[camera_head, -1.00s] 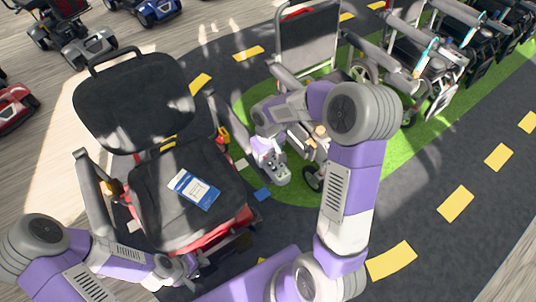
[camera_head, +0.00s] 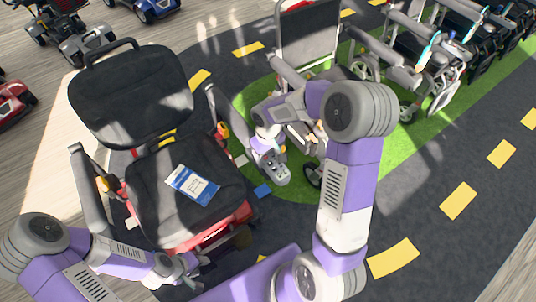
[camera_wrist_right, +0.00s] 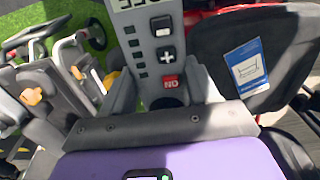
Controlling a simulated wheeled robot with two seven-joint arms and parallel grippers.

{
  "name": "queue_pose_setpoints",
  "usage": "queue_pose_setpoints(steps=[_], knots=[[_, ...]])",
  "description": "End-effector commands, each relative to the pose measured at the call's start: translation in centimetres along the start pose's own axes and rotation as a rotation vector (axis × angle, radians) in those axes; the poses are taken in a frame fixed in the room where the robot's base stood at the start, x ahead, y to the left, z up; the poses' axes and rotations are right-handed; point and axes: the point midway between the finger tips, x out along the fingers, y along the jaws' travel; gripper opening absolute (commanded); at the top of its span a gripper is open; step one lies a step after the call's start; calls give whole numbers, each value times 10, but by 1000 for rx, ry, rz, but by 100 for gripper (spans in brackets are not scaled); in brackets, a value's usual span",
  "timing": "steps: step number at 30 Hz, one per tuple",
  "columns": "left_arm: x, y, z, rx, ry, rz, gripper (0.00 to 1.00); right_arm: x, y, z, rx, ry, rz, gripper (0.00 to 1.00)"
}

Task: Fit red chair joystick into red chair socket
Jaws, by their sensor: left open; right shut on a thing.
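The red chair (camera_head: 222,232) has a black seat and backrest, with a blue-and-white card on the seat. It stands left of centre in the head view. My right gripper (camera_head: 266,148) is shut on the grey red chair joystick (camera_head: 273,168), to the right of the chair's right-hand armrest (camera_head: 226,116) and apart from the seat. In the right wrist view the joystick (camera_wrist_right: 155,48) shows a display, buttons and a red label between the fingers. I cannot make out the socket clearly. My left gripper (camera_head: 190,270) is open and empty by the chair's front.
A grey wheelchair (camera_head: 308,42) stands close behind my right gripper on a green patch (camera_head: 290,187). More wheelchairs (camera_head: 435,60) line the upper right. Scooters (camera_head: 75,35) stand at upper left. Dark floor with yellow dashes (camera_head: 458,200) is clear at right.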

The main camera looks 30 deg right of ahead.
Motion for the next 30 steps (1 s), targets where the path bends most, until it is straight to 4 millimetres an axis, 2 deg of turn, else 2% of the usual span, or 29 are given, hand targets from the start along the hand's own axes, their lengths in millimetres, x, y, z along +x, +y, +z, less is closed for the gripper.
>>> queue_pose_setpoints(steps=[30], knots=[[5, -2, 0, 0, 0, 0, 43, 8, 0, -1, 0, 2, 0, 1]])
